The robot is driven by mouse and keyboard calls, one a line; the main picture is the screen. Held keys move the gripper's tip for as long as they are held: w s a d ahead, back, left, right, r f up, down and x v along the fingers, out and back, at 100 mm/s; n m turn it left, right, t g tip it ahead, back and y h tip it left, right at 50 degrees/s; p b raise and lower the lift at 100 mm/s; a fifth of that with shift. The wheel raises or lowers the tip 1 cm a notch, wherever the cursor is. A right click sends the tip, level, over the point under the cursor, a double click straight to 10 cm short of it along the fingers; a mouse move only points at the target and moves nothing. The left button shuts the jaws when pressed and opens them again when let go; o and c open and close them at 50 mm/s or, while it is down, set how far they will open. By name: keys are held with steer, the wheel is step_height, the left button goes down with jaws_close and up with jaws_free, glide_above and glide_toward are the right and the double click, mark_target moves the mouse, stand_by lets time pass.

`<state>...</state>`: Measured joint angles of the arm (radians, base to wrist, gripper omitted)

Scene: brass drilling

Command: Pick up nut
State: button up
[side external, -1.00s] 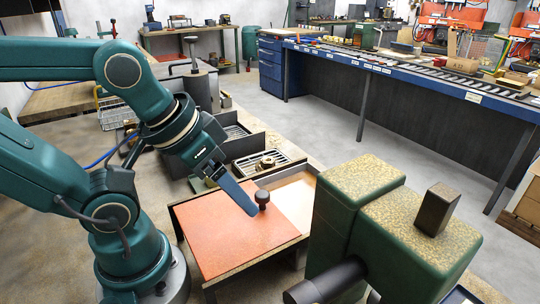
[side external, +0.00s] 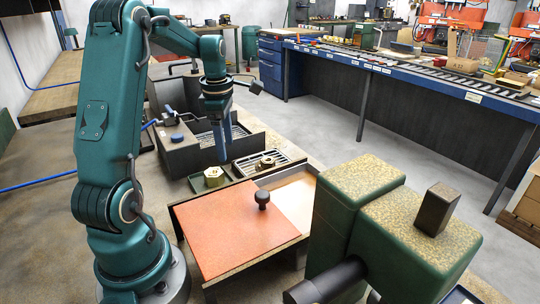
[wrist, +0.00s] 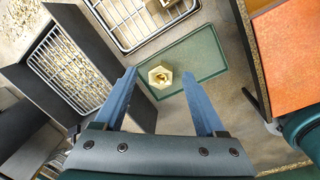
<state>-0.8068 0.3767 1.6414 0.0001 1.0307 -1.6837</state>
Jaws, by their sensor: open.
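A brass hexagonal nut (side external: 213,176) with a round hole lies on a green rectangular tray (side external: 197,186). In the wrist view the nut (wrist: 160,77) sits ahead of my gripper and between its two blue fingers, toward the left one. My gripper (side external: 222,157) hangs above the tray with its fingers pointing down, apart from the nut. In the wrist view my gripper (wrist: 159,85) is open and empty, its fingers spread wide.
A dark wire-rack tray (side external: 285,157) with another brass part (side external: 265,162) stands right of the nut. A box with an orange lid (side external: 225,228) and dark knob (side external: 262,197) is in front. A dark bin (side external: 175,158) stands behind.

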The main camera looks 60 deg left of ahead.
mark_target(213, 172)
steer(key=shift+n+g+h, duration=0.3)
steer(key=shift+n+h, duration=0.1)
steer(key=shift+n, duration=0.3)
steer(key=s+a+f, duration=0.2)
steer(key=s+f, duration=0.1)
steer(key=shift+a+f, duration=0.3)
steer(key=shift+a, duration=0.05)
steer(key=shift+f, duration=2.4)
steer(key=shift+c, duration=0.3)
steer(key=shift+w, duration=0.1)
jaws_close()
